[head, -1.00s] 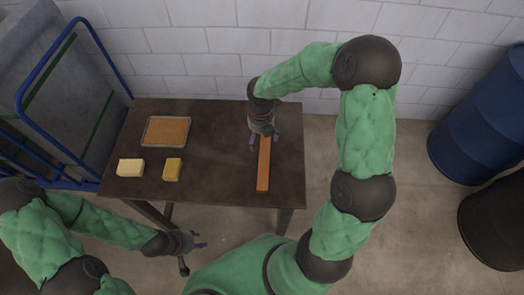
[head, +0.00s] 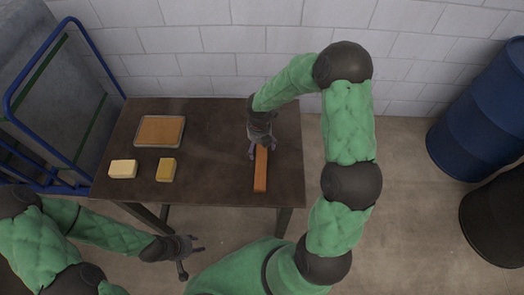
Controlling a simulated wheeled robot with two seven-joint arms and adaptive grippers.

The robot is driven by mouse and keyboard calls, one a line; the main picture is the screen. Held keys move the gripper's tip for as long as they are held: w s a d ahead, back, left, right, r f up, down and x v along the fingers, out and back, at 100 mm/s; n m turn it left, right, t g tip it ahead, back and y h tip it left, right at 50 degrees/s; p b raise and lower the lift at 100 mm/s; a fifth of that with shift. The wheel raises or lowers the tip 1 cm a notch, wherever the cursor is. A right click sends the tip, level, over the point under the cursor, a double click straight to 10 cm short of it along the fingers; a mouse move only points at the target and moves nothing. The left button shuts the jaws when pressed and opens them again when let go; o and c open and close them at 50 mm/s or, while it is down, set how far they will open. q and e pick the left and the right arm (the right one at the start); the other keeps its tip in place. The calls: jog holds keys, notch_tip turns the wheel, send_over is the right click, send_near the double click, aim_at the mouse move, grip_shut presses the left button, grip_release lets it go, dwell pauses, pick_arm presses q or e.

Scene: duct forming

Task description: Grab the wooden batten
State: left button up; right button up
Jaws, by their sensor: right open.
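The wooden batten (head: 261,172) is an orange-brown bar lying on the dark table, its length running away from me. My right gripper (head: 262,151) is over its far end, with fingers spread to either side. The gripper and wrist hide that far end, and I cannot tell whether the fingers touch it. My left gripper (head: 197,246) is in front of the table, below its front edge in the picture, apart from everything on it. Its fingers look spread and hold nothing.
The table (head: 215,180) also bears a shallow tray (head: 159,131), a cream block (head: 123,169) and a yellow block (head: 166,170) on its left side. A blue cart (head: 63,95) stands at left. Blue (head: 480,110) and black (head: 495,215) drums stand at right.

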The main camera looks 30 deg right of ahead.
jog(key=shift+f, duration=0.55)
jog(key=c, duration=1.4)
jog(key=shift+c, duration=0.2)
jog(key=shift+r, duration=0.15)
